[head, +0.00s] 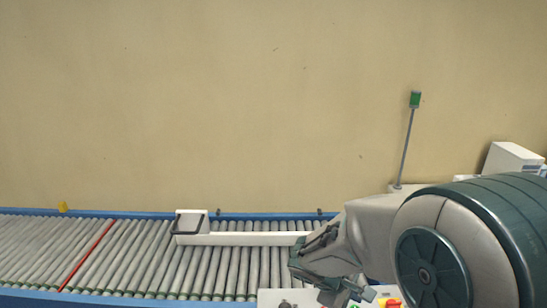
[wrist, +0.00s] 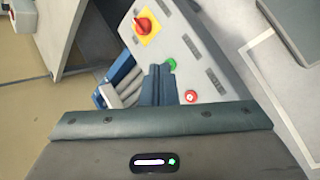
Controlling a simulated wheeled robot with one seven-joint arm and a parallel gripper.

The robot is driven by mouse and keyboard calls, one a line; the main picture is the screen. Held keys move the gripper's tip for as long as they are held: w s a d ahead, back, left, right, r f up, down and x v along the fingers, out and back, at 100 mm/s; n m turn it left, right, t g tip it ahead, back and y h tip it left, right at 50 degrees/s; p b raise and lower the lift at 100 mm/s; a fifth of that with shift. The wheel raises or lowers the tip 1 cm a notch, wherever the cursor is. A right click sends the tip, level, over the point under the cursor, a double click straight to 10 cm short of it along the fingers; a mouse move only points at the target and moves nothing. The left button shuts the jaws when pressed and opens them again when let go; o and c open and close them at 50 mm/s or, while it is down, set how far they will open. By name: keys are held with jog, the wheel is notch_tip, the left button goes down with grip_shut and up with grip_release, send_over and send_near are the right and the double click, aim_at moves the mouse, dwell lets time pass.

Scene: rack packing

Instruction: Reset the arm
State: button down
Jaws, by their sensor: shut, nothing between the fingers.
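My gripper (wrist: 159,70) shows in the wrist view with its two dark fingers together and nothing between them. The fingers lie in front of a grey control panel (wrist: 185,45); whether they touch it I cannot tell. In the head view my arm comes in from the right, its end low over the near edge of the roller conveyor (head: 140,260). The fingertips are hard to make out there.
The panel bears a red switch on yellow (wrist: 146,24), a green button (wrist: 170,64) and a red button (wrist: 191,97). A white bar (head: 250,239) lies across the conveyor. A pole with a green top (head: 415,100) stands at right. The wall above is bare.

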jog(key=s+a+r+m+y, duration=0.3)
jog(key=s+r+m+y, duration=0.4)
jog(key=s, duration=0.6)
jog(key=r+m, duration=0.1)
jog(key=m, duration=0.1)
jog(key=shift+s+a+r+m+t, duration=0.2)
jog(key=shift+a+m+t, duration=0.1)
jog(key=shift+a+m, duration=0.1)
